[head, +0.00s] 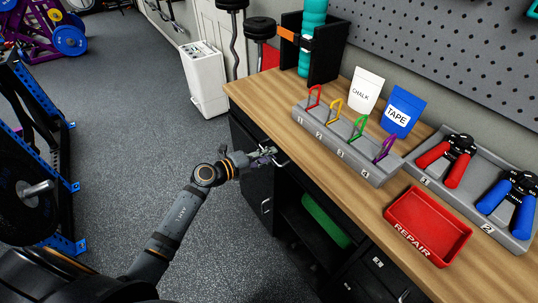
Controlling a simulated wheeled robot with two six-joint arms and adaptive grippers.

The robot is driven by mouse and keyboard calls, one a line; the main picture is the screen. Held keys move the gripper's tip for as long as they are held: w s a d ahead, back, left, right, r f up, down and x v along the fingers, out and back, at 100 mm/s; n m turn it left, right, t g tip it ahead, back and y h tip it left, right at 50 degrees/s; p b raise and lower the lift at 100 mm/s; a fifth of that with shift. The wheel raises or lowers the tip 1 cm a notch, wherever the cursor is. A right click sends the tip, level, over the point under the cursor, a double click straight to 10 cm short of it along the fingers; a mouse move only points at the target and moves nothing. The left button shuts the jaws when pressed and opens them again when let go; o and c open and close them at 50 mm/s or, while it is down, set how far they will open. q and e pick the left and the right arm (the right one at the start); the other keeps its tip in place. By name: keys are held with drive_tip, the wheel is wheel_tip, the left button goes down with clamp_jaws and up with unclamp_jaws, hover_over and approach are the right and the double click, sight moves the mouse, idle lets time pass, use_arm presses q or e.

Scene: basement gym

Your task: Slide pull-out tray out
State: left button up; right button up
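The workbench has a black cabinet front under its wooden top. A bright metal handle (282,163) shows just below the top's front edge, above the open compartment (298,215); I take it to be on the pull-out tray, whose body is mostly hidden under the top and behind my arm. My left gripper (269,155) is at this handle, its fingers close to or around it. The fingers are too small and cluttered to tell whether they are shut on it. My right gripper is not in view.
A green roll (325,221) lies in the open compartment. A cabinet door handle (265,206) is below my gripper. On the wooden top (262,97) stand a grey clip rack (345,158) and a red REPAIR bin (428,227). The floor (130,110) left of the bench is clear; a rack stands farther left.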

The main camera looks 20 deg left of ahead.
use_arm(q)
drive_tip(key=shift+w+d, duration=0.15)
drive_tip(key=shift+w, duration=0.05)
clamp_jaws()
idle(0.5)
